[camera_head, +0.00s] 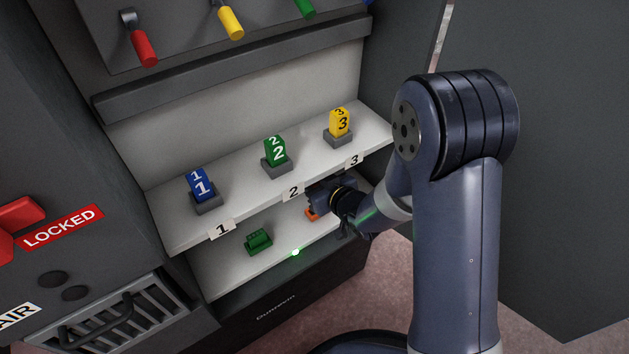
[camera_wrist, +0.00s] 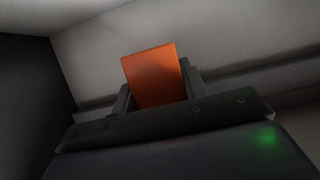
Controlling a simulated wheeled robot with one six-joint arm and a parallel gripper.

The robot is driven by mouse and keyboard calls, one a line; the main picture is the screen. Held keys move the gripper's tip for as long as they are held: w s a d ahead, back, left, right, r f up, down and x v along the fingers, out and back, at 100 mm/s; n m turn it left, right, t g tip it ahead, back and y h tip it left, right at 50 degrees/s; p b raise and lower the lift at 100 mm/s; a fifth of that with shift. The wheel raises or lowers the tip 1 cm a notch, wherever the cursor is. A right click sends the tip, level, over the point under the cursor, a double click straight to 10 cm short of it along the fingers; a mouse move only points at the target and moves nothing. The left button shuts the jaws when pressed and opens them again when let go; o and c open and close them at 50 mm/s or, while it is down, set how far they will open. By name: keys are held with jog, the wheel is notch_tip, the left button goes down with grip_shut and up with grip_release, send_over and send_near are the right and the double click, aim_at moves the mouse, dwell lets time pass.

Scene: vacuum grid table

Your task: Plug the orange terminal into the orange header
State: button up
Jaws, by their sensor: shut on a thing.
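My gripper (camera_head: 318,194) reaches in from the right, under the numbered shelf and over the lower shelf. In the wrist view, my gripper (camera_wrist: 158,95) is shut on an orange block (camera_wrist: 154,75), which I take to be the orange terminal. The block stands up between the fingers with a flat face showing, slightly tilted; its lower end is hidden. In the head view an orange part (camera_head: 311,214) shows at the lower left of my gripper, partly covered by it. I cannot tell whether this is the held terminal or the orange header, or whether the two touch.
A green connector (camera_head: 258,241) sits on the lower shelf (camera_head: 232,277), left of my gripper. The upper shelf (camera_head: 170,226) above carries blue (camera_head: 202,186), green (camera_head: 276,152) and yellow (camera_head: 340,122) numbered blocks. A dark panel (camera_head: 565,120) stands at the right.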

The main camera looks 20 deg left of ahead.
jog(key=shift+f+b, duration=2.25)
jog(key=shift+f, duration=0.4)
jog(key=shift+b, duration=0.5)
jog(key=shift+f+b, duration=1.45)
jog(key=shift+b, duration=0.05)
jog(key=o, duration=1.1)
jog(key=shift+c, duration=0.2)
jog(key=p+v, duration=0.3)
jog(key=v, duration=0.7)
jog(key=shift+s+d, duration=0.3)
jog(key=shift+r, duration=0.1)
